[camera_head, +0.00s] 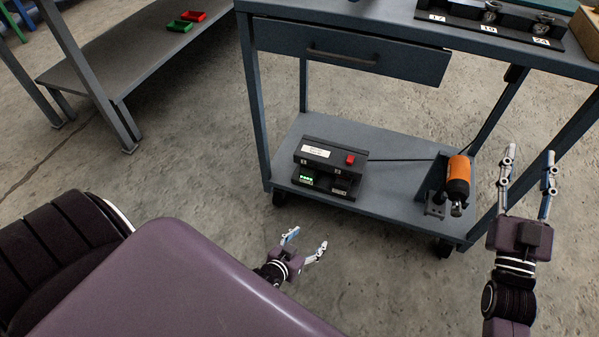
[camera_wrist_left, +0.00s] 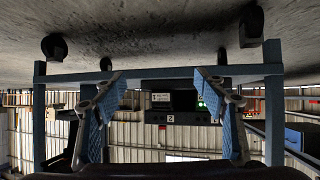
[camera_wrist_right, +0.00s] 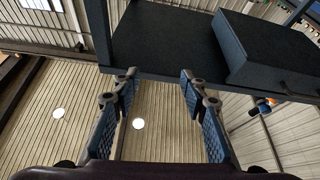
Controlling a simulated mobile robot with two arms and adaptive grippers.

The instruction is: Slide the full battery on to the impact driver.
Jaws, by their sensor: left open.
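The impact driver (camera_head: 458,178), orange and black, stands in a dark holder at the right end of the cart's lower shelf. A black charging station (camera_head: 331,158) with a white label and a red button is on the same shelf, further left. Its front has a green-lit bay (camera_head: 306,179) and a darker, reddish bay (camera_head: 341,187); the batteries there are too dark to make out. The green light (camera_wrist_left: 201,104) also shows in the left wrist view. My left gripper (camera_head: 308,239) is open and empty before the shelf. My right gripper (camera_head: 531,152) is open and empty, right of the driver.
A dark cable or bar runs from station to driver. A bench with a green tray (camera_head: 179,26) and a red tray (camera_head: 193,16) stands back left. Floor between is clear.

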